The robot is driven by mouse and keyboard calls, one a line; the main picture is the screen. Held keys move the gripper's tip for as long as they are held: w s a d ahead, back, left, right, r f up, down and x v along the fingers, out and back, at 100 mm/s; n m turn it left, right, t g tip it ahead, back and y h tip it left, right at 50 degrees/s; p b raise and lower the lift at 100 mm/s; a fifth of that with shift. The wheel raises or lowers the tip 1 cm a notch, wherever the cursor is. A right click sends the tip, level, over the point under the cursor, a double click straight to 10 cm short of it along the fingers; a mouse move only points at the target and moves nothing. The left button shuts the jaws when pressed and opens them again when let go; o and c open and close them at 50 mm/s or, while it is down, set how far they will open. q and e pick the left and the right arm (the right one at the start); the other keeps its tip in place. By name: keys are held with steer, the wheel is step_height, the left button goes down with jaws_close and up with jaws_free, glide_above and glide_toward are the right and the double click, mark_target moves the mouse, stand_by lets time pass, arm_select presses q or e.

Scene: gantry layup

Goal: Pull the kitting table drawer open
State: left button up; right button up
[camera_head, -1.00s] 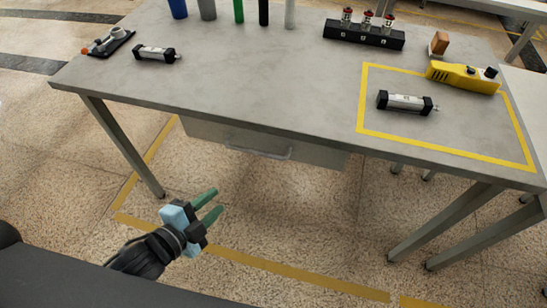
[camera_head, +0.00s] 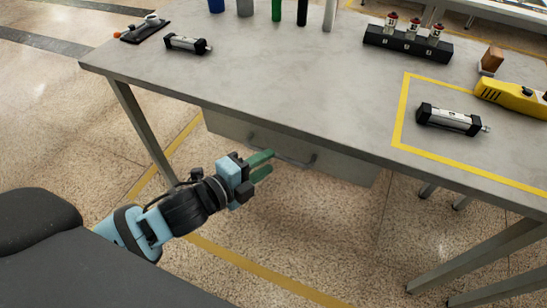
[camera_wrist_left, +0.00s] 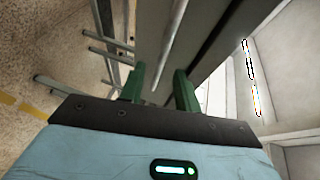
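The kitting table (camera_head: 260,70) has a grey drawer (camera_head: 345,167) under its front edge, and the drawer looks shut. A bar handle (camera_head: 296,161) runs across the drawer front. My left gripper (camera_head: 269,166) is just in front of the drawer, with its green fingers apart and pointing toward the handle. The fingers overlap part of the handle in the head view, and I cannot tell whether they touch it. The left wrist view shows the two fingers (camera_wrist_left: 160,88) open with a gap between them. My right gripper is not in view.
On the tabletop are a cylinder (camera_head: 186,44), another cylinder (camera_head: 449,119) inside a yellow outline, a black block with red-topped parts (camera_head: 407,44) and a yellow tool (camera_head: 512,97). A table leg (camera_head: 145,132) stands left of the gripper. The floor below the drawer is clear.

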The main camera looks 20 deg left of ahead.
arm_select(q)
steer(key=shift+x, duration=1.55)
steer(key=shift+c, duration=0.3)
jaws_close()
